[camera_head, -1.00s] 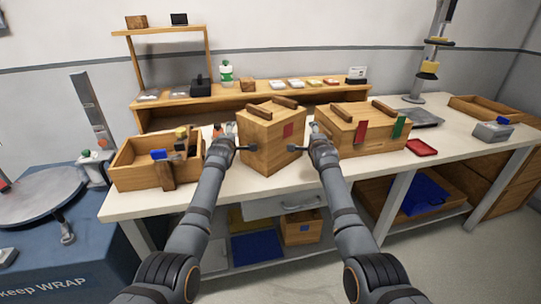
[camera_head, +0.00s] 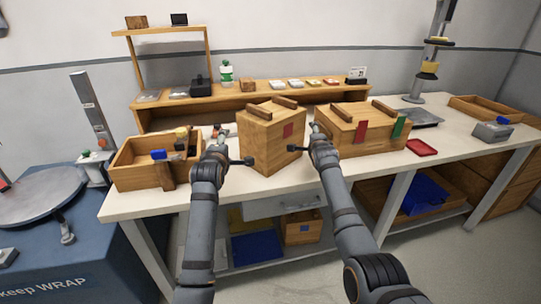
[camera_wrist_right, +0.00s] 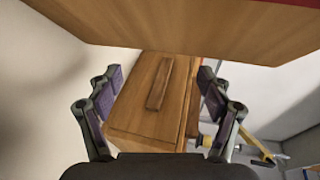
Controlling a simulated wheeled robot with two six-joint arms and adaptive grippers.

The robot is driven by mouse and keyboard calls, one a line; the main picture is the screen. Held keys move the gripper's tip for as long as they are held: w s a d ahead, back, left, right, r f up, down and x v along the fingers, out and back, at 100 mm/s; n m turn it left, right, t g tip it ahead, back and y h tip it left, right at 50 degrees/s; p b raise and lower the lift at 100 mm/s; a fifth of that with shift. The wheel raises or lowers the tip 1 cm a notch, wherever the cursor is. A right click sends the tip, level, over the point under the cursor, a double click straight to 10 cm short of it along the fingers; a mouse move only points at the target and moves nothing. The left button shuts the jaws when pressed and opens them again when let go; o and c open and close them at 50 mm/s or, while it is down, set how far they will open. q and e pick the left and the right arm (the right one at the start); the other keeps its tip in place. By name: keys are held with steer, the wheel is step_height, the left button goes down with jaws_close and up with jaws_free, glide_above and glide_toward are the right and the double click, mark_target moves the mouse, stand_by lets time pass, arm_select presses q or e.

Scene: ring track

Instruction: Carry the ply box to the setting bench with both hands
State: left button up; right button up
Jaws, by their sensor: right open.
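The ply box, which I take to be the tall wooden box (camera_head: 268,146) with a red patch and two dark cleats on its lid, stands upright on the white-topped bench (camera_head: 250,182). My left gripper (camera_head: 236,147) is at its left near side, with spread fingers and nothing between them. My right gripper (camera_head: 306,139) is open at its right near side, and I cannot tell whether either touches it. In the right wrist view the open right fingers (camera_wrist_right: 160,95) frame a wooden surface with a dark strip; another wooden face fills the top.
A wide wooden box (camera_head: 362,134) with red and green tabs stands close on the right. An open wooden tray (camera_head: 137,178) with small items is on the left. A red dish (camera_head: 422,147) lies further right. A turntable (camera_head: 38,194) stands at far left.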

steer(key=v, duration=1.2)
